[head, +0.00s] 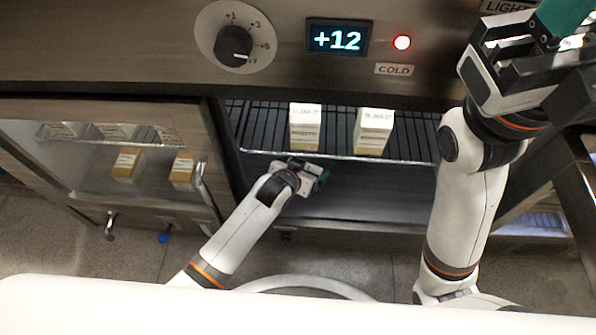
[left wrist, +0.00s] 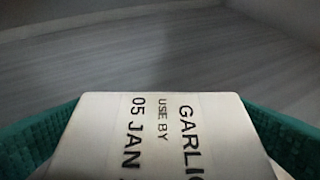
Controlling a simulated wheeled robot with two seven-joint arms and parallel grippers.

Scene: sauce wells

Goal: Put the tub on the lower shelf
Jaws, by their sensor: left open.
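A pale tub (left wrist: 165,140) with a label reading GARLIC, USE BY 05 JAN lies between the green finger pads in the left wrist view. My left gripper (head: 312,175) is open around it, low inside the cabinet, under the front edge of the wire shelf. The grey lower shelf (head: 370,190) spreads to the right of that gripper; its bare surface also shows beyond the tub in the left wrist view. In the head view the tub is hidden or too small to tell from the gripper. My right gripper (head: 562,22) is raised at the upper right, partly out of frame.
Two white-and-tan cartons (head: 305,127) (head: 373,131) stand on the wire upper shelf (head: 265,130). A glass door (head: 110,160) at the left shows several similar cartons in its pane. The panel above has a dial (head: 234,45), a +12 display (head: 338,38) and a red light (head: 402,42).

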